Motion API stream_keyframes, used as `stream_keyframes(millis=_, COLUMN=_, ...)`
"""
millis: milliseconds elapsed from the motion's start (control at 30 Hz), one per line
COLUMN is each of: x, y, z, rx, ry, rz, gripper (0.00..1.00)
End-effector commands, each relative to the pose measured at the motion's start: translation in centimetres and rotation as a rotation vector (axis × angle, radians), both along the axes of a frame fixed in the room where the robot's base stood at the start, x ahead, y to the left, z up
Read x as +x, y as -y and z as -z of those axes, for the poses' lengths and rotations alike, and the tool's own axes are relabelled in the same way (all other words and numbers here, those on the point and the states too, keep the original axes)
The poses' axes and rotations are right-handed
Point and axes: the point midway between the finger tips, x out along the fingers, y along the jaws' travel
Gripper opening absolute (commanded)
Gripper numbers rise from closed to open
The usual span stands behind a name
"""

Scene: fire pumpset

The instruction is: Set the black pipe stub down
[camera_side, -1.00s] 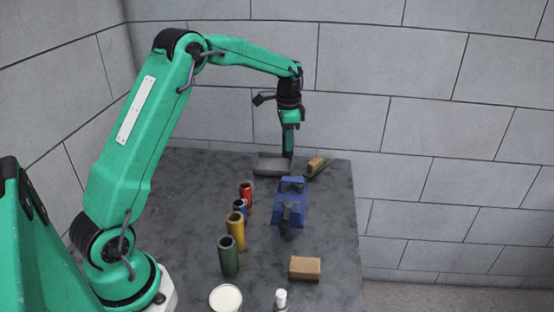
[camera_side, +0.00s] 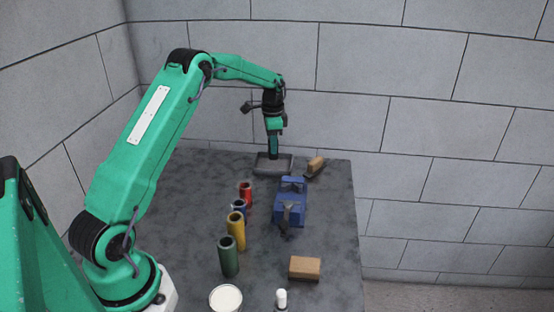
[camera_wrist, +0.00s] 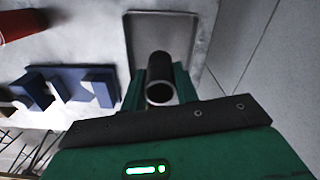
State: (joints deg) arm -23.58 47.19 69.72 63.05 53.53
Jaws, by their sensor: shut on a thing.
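My gripper (camera_side: 274,134) points down over the far part of the table in the side view. It is shut on the black pipe stub (camera_wrist: 158,70), which stands upright between the fingers in the wrist view with its open end toward the camera. In the side view the stub (camera_side: 273,148) is a dark upright piece below the fingers, with its lower end at the grey tray (camera_side: 259,170). The tray (camera_wrist: 188,24) also lies behind the stub in the wrist view. I cannot tell whether the stub touches the tray floor.
A blue pump block (camera_side: 291,205) stands in front of the tray. Red (camera_side: 246,190), yellow (camera_side: 236,232) and green (camera_side: 228,258) pipe stubs stand in a row to the left. A brush (camera_side: 316,165) lies right of the tray. A tan block (camera_side: 305,268) and white tub (camera_side: 226,298) are nearer.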

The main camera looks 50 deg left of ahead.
Motion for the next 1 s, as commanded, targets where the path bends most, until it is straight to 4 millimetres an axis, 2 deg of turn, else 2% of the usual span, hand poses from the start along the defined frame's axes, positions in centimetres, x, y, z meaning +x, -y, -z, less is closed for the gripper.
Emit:
stream_keyframes(millis=200, x=0.0, y=0.0, z=2.5, rx=0.000, ry=-0.001, rz=0.000, gripper=0.00)
stream_keyframes(millis=300, x=0.0, y=0.0, z=3.1, rx=0.000, ry=0.000, rz=0.000, gripper=0.00)
stream_keyframes(millis=767, x=0.0, y=0.0, z=3.6, rx=0.000, ry=0.000, rz=0.000, gripper=0.00)
stream_keyframes(millis=800, x=0.0, y=0.0, z=3.6, rx=0.000, ry=-0.001, rz=0.000, gripper=0.37)
stream_keyframes(millis=867, x=0.0, y=0.0, z=3.6, rx=-0.001, ry=0.000, rz=0.000, gripper=0.49)
stream_keyframes(millis=1000, x=0.0, y=0.0, z=3.6, rx=-0.001, ry=0.000, rz=0.000, gripper=0.51)
